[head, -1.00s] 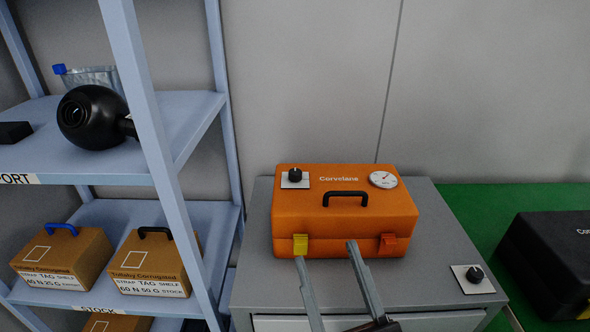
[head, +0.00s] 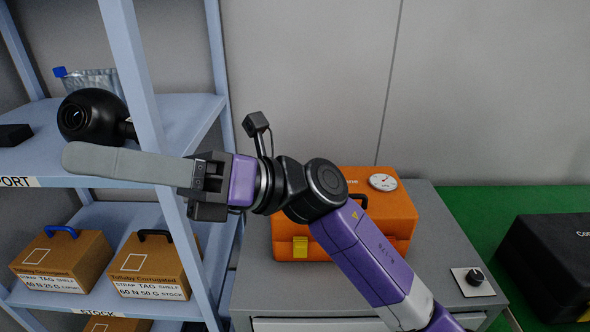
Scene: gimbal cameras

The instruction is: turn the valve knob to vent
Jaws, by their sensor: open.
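The orange case (head: 390,205) stands on the grey cabinet, partly covered by my purple arm. A round white gauge (head: 383,182) shows on its top right, and a yellow latch (head: 300,247) on its front. The case's black knob at the top left is hidden behind my arm. Another black knob (head: 474,277) on a white plate sits on the cabinet top at the right; I cannot read any marks on it. My gripper (head: 72,158) is open and empty, pointing left in front of the shelf post, away from both knobs.
A blue-grey shelf rack (head: 190,125) at the left holds a black round device (head: 88,117) and several cardboard boxes (head: 150,265). A black case (head: 555,255) lies on the green surface (head: 455,215) at the right. The cabinet top (head: 440,245) is bare around the right knob.

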